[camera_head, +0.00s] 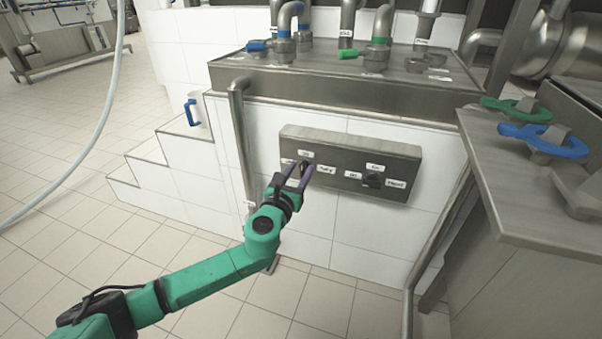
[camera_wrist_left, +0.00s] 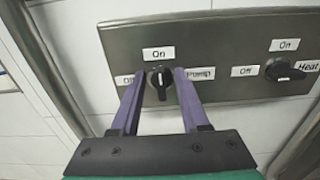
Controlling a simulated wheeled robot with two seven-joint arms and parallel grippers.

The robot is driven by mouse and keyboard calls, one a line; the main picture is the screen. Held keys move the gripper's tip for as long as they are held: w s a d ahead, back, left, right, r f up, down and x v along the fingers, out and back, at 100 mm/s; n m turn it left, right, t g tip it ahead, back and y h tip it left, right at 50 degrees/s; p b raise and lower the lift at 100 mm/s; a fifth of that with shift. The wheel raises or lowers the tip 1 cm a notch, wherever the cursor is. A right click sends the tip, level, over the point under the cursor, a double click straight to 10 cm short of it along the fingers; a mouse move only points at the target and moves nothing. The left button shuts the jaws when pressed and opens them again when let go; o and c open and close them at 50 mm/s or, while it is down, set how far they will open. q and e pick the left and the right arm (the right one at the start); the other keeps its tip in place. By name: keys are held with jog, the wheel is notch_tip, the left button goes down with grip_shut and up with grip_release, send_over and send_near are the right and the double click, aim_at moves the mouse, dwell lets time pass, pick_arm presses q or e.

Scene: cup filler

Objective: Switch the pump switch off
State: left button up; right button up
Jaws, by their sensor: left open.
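The pump switch (camera_wrist_left: 161,81) is a black rotary knob on a grey metal panel (camera_wrist_left: 215,100). Its label "On" is above it, "Off" at its left and "Pump" at its right. The knob stands about upright, towards "On". The open purple fingers of my left gripper (camera_wrist_left: 157,86) are on either side of the knob. I cannot tell whether they touch it. In the head view my left gripper (camera_head: 299,173) is at the panel's left half and partly hides the pump switch. My right gripper is not in view.
A second black knob, the heat switch (camera_head: 373,180), is on the panel's right half. A steel counter (camera_head: 350,95) with pipes and valves is above. A vertical pipe (camera_head: 240,140) is left of the panel. A steel table (camera_head: 530,190) is at the right.

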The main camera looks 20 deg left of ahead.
pick_arm(q)
jog(key=shift+w, duration=0.65)
grip_shut()
jog(key=shift+n, duration=0.3)
jog(key=n, duration=0.5)
jog(key=shift+a+f, duration=0.1)
jog(key=shift+a, duration=0.25)
jog(key=n, duration=0.3)
jog(key=shift+a+f+n+b, duration=0.2)
jog(key=shift+a+n+b, duration=0.1)
jog(key=shift+b, duration=0.1)
jog(key=n, duration=0.4)
jog(key=shift+a+f+n, duration=0.15)
jog(key=shift+f+n, duration=0.1)
jog(key=shift+n, duration=0.05)
jog(key=shift+a+f+n+b, duration=0.1)
jog(key=shift+f+n+b, duration=0.1)
jog(key=shift+n, duration=0.85)
jog(key=shift+f+n+b, duration=0.15)
jog(key=shift+n, duration=0.9)
